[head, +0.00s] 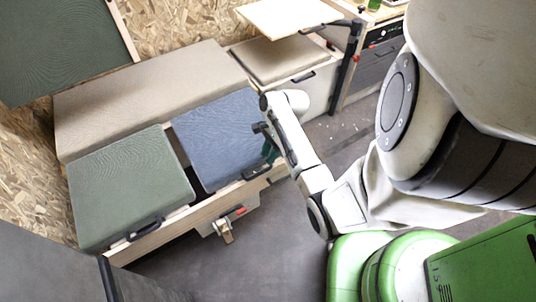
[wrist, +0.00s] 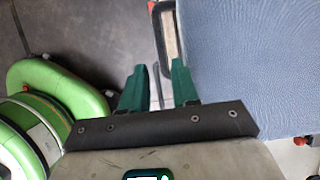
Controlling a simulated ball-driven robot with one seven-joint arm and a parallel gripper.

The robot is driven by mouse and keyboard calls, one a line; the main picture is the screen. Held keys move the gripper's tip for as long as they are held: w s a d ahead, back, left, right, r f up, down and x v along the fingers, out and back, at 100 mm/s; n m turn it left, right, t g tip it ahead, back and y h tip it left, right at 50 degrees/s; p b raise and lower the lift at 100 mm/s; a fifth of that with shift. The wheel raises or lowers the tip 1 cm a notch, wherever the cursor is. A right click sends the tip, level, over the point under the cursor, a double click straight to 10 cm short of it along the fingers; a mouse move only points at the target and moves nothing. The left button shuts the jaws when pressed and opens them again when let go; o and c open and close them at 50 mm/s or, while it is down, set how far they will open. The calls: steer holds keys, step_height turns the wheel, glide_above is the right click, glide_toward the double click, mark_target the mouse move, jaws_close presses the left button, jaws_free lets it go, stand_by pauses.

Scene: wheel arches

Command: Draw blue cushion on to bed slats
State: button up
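The blue cushion (head: 218,135) lies between the green cushion and my arm in the head view, in front of the long beige cushion. A dark handle (head: 257,172) is on its front edge. The cushion also fills the upper right of the wrist view (wrist: 255,60), with its handle (wrist: 170,38) beyond the fingers. My gripper (head: 268,148) is at the cushion's right front corner, partly hidden by my arm. In the wrist view its teal fingers (wrist: 156,80) are apart, with no cushion part clearly between them. The slats cannot be made out under the cushions.
The green cushion (head: 130,185) lies left of the blue one. A wooden front rail (head: 175,230) with a latch runs below both. A long beige cushion (head: 150,95) lies behind. A beige seat (head: 283,58) and a raised board (head: 288,15) are at upper right. Grey floor (head: 270,240) is clear in front.

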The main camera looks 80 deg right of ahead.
mark_target(260, 172)
steer(key=shift+f, duration=0.1)
steer(key=b+x, duration=0.2)
steer(key=x, duration=0.8)
steer(key=shift+w+a+f+b, duration=0.1)
steer(key=shift+f+b, duration=0.2)
steer(key=shift+b, duration=0.1)
jaws_close()
